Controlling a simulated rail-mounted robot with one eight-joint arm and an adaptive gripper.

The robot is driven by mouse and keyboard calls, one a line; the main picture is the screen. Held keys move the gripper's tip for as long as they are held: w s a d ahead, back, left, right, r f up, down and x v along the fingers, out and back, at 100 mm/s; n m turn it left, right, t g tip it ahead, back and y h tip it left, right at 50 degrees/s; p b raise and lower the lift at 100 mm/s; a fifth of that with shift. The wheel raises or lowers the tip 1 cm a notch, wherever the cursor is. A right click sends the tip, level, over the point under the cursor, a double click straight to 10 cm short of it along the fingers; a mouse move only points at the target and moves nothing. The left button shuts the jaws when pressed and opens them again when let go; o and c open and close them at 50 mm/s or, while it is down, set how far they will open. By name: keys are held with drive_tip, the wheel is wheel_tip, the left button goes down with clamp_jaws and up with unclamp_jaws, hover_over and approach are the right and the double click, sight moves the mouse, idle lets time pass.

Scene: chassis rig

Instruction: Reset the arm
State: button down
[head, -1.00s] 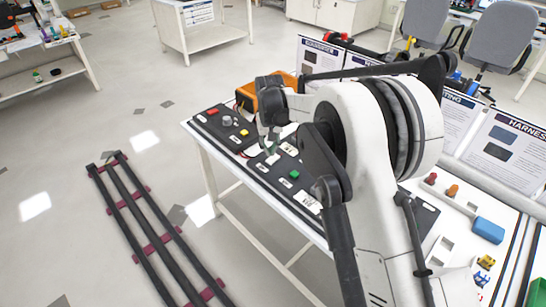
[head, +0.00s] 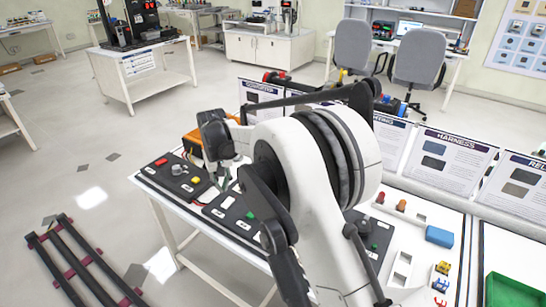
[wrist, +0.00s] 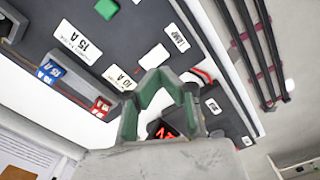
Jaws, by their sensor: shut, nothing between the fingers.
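My arm (head: 330,190) reaches from the lower right over the bench (head: 137,178) in the head view. In the wrist view my gripper (wrist: 157,78) has grey-green fingers. It is shut and empty, above a dark panel (wrist: 125,30) with white labels, one reading "15 A". A green button (wrist: 106,8), a blue fuse-like part (wrist: 49,70) and a red one (wrist: 101,104) sit on or beside this panel. I cannot tell the height of the gripper above the panel.
Sign boards (head: 452,160) line the back. Dark rails (head: 75,262) lie on the floor.

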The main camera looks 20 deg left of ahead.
drive_tip(key=w+d+r+m+t+y, duration=0.1)
drive_tip(key=w+d+r+m, duration=0.15)
drive_tip(key=d+r, duration=0.95)
drive_tip(key=w+d+r+m+t, duration=0.1)
drive_tip(key=w+d+r, duration=0.2)
drive_tip(key=d+r, duration=0.85)
drive_tip(key=s+d+r+m+t, duration=0.1)
drive_tip(key=s+d, duration=0.2)
drive_tip(key=d, duration=0.8)
drive_tip(key=s+d+r+m+t, duration=0.1)
drive_tip(key=s+d, duration=0.3)
drive_tip(key=d, duration=0.6)
drive_tip(key=s+d+f+m+t, duration=0.1)
drive_tip(key=s+d+f+m, duration=0.1)
drive_tip(key=s+d, duration=0.7)
drive_tip(key=s+d+f+m+t+h, duration=0.1)
drive_tip(key=s+d+f+m+t, duration=0.1)
drive_tip(key=s+d, duration=0.7)
drive_tip(key=shift+s+d+f, duration=0.15)
drive_tip(key=shift+d+f, duration=0.55)
drive_tip(key=shift+d, duration=0.35)
